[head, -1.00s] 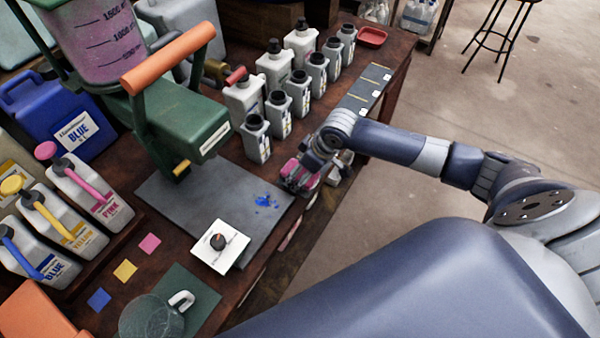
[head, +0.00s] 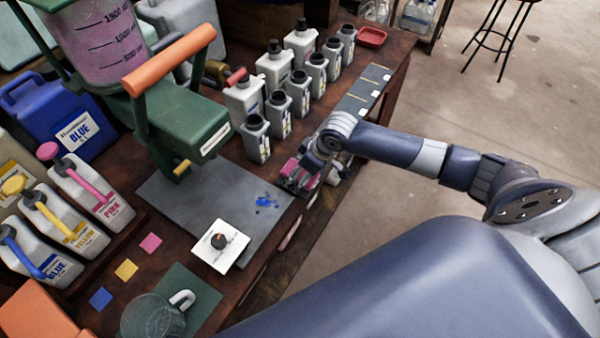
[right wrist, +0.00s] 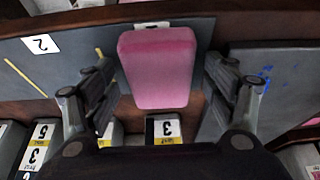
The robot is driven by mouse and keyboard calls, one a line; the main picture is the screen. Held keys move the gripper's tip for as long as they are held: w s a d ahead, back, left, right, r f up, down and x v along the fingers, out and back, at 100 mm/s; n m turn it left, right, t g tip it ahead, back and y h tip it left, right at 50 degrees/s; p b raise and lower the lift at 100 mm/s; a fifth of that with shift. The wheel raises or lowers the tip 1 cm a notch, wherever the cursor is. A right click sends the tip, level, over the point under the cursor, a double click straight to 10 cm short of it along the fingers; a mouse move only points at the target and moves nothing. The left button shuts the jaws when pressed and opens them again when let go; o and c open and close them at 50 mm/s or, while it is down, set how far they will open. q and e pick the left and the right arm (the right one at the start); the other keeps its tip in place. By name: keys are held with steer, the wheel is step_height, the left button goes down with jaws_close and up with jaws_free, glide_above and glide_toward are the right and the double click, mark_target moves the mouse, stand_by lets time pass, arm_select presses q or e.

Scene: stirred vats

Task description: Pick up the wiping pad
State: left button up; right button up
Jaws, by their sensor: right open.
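The wiping pad is a pink block (right wrist: 158,68) with rounded edges, seen large in the right wrist view between the two fingers of my right gripper (right wrist: 160,80). The fingers are apart, with a visible gap on each side of the pad. In the head view my right gripper (head: 302,172) is low over the bench's front edge, beside the grey mat. A little of the pad's pink shows there, mostly hidden by the gripper. My left gripper is not in view.
Several grey bottles with black caps (head: 257,140) stand just behind the gripper. The grey mat (head: 205,205) with a blue spill and a white dial box (head: 220,244) lie to its left. A green press (head: 180,120) stands behind the mat. Open floor lies to the right.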

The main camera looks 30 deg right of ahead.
steer(key=shift+s, duration=0.1)
steer(key=c, duration=1)
steer(key=shift+s, duration=0.1)
steer(key=shift+b, duration=0.3)
steer(key=shift+r, duration=0.15)
steer(key=r, duration=0.3)
steer(key=shift+w, duration=0.25)
steer(key=s+d+r+b, duration=0.1)
steer(key=s+d+r, duration=0.1)
steer(key=s, duration=1.4)
steer(key=shift+d+r+b, duration=0.15)
steer(key=shift+d+b, duration=0.05)
steer(key=shift+b, duration=0.2)
steer(key=shift+w, duration=0.1)
